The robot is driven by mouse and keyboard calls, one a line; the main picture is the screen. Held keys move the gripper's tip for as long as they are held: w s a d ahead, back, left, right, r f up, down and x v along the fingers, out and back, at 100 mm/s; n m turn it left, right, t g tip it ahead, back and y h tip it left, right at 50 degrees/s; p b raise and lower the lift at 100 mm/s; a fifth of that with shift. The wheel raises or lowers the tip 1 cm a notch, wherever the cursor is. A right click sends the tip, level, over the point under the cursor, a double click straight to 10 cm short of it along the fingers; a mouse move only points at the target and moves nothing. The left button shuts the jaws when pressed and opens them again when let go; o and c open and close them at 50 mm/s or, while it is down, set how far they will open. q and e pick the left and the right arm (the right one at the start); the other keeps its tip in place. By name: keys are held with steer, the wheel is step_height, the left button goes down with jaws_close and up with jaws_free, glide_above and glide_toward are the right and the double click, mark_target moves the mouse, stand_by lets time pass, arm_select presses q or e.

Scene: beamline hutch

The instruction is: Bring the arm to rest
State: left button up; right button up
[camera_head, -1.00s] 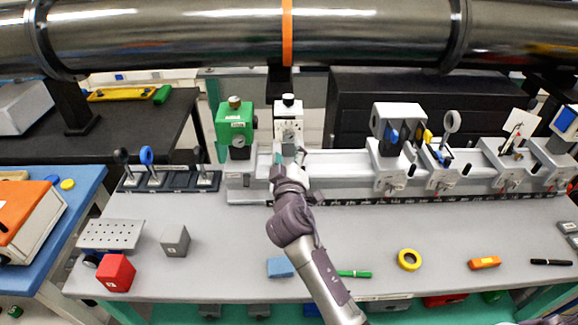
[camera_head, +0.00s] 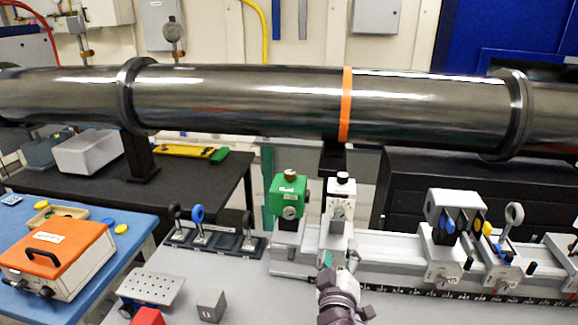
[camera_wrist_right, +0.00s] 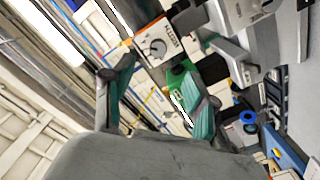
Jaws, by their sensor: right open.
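My right arm comes up from the bottom of the head view. Its gripper (camera_head: 339,262) stands in front of the lower part of a white block with a dial (camera_head: 342,206), beside a green block (camera_head: 288,200) on the rail. Whether it touches the white block cannot be told from this view. In the right wrist view the two green-padded fingers of the right gripper (camera_wrist_right: 158,102) are spread apart with nothing held between them. The white block's dial (camera_wrist_right: 157,47) and the green block show beyond them. My left gripper is not in view.
A grey rail (camera_head: 385,247) with several optics mounts runs to the right. A dark rack (camera_head: 215,241) with ring-handled tools stands left of it. A large dark pipe (camera_head: 240,98) crosses behind. An orange-topped box (camera_head: 58,248) sits on the blue table at left.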

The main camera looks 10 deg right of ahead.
steer(key=s+d+f+m+g+y, duration=0.1)
steer(key=s+d+f+m+g, duration=0.2)
steer(key=s+f, duration=0.4)
steer(key=s+d+f+g, duration=0.3)
steer(key=s+f+g, duration=0.1)
steer(key=s+f, duration=0.2)
steer(key=s+a+f+g+y, duration=0.1)
steer(key=s+f+g+y, duration=0.15)
steer(key=s, duration=0.65)
steer(key=s+a+f+g+y, duration=0.15)
steer(key=s+g, duration=0.25)
steer(key=s, duration=0.5)
step_height(320, 180, down, 28)
steer(key=g+b, duration=0.1)
steer(key=s+d+f+g+b, duration=0.1)
steer(key=s+d+f, duration=0.2)
steer(key=s+f, duration=1.4)
steer(key=shift+s+d+f, duration=0.15)
steer(key=shift+s+f, duration=0.05)
steer(key=shift+f, duration=0.2)
